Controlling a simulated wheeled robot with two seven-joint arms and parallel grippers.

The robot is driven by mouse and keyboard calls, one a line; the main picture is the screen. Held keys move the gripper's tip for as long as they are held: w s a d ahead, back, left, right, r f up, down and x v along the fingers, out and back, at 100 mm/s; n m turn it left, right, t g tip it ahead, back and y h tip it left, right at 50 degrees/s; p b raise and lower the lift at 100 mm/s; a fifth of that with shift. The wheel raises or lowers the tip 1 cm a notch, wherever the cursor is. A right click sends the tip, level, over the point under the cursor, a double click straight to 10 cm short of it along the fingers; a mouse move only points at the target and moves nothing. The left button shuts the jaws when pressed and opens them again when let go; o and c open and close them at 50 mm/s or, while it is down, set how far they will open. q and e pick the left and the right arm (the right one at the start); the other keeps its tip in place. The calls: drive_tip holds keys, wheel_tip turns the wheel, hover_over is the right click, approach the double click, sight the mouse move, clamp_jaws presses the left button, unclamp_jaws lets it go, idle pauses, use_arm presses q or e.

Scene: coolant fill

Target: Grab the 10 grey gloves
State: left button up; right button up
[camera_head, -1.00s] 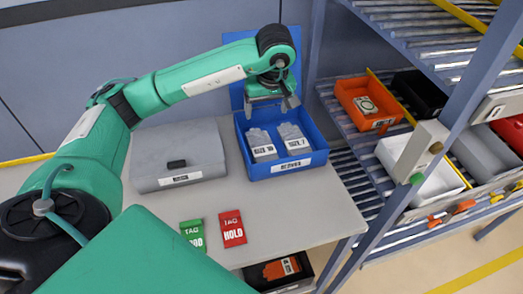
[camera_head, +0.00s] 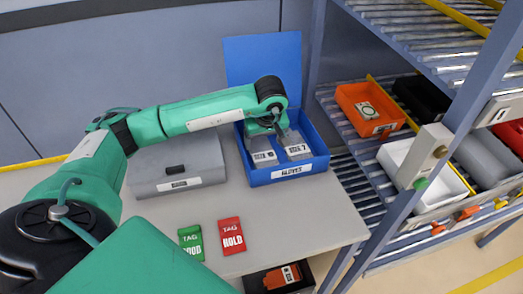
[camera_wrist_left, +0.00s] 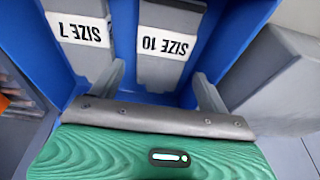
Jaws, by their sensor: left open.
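Grey gloves with a white SIZE 10 label (camera_head: 264,157) lie in the left half of the blue GLOVES box (camera_head: 292,174) on the table. Grey gloves with a SIZE 7 label (camera_head: 298,150) lie beside them on the right. My left gripper (camera_head: 267,133) reaches down into the box over the size 10 gloves and partly hides them. In the left wrist view its open fingers (camera_wrist_left: 162,86) stand either side of the size 10 gloves (camera_wrist_left: 168,44). The size 7 gloves (camera_wrist_left: 80,38) are outside the fingers. My right gripper is not in view.
A grey case (camera_head: 178,166) stands close left of the box. A green tag (camera_head: 191,241) and a red HOLD tag (camera_head: 231,236) lie in front on the table. A roller rack with an orange bin (camera_head: 370,107) and a white bin (camera_head: 415,165) stands to the right.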

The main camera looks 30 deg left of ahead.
sight(261, 149)
use_arm(q)
drive_tip(key=x, duration=0.1)
drive_tip(key=p+x, duration=0.1)
drive_tip(key=x, duration=0.1)
drive_tip(key=shift+a+f, duration=0.2)
drive_tip(key=shift+a, duration=0.1)
drive_tip(key=shift+w+a+f, duration=0.1)
drive_tip(key=shift+w+f, duration=0.1)
drive_tip(key=shift+f, duration=0.35)
drive_tip(key=c, duration=0.8)
drive_tip(key=shift+o, duration=0.2)
